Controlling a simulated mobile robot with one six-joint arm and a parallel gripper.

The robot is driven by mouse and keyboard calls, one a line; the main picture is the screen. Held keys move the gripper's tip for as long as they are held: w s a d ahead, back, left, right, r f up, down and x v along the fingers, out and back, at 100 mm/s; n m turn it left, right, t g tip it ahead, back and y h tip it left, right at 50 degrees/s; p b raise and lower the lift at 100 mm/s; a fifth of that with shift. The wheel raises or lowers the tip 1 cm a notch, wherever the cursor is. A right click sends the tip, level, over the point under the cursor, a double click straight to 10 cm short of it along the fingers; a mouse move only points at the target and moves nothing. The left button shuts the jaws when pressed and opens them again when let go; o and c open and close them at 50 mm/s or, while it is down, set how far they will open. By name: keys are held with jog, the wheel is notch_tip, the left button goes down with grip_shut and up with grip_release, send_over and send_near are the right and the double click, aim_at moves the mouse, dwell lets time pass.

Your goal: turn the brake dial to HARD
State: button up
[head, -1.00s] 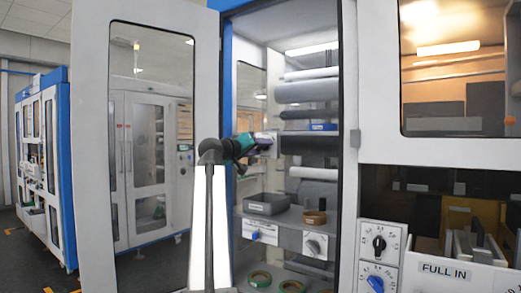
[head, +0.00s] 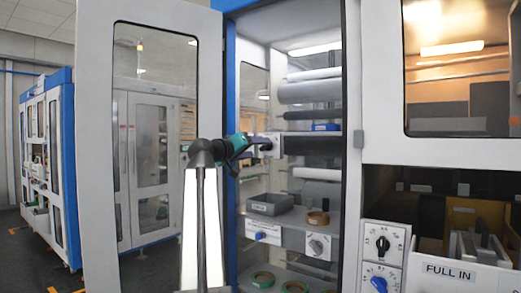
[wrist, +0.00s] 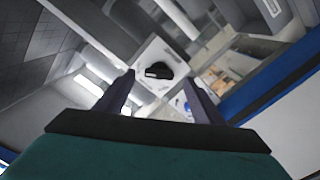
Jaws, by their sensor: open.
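A dial with a black knob (wrist: 158,70) on a white plate (wrist: 153,52) lies ahead of my gripper (wrist: 157,88) in the wrist view. My gripper is open, with its two fingers spread on either side of the knob in the picture; no contact can be made out. In the head view, my gripper (head: 257,144) is level with this white plate (head: 276,146) inside the open cabinet and partly covers it. The plate's lettering and the knob's setting are too small to read.
A blue knob (head: 260,236) and a grey knob (head: 315,247) sit on the shelf front below. Another black knob (head: 382,243) is on the right panel. A glazed door (head: 95,150) stands open at left. Rolls (head: 310,92) fill the cabinet's upper part.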

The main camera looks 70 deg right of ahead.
jog(key=v, duration=0.9)
dwell(0.4)
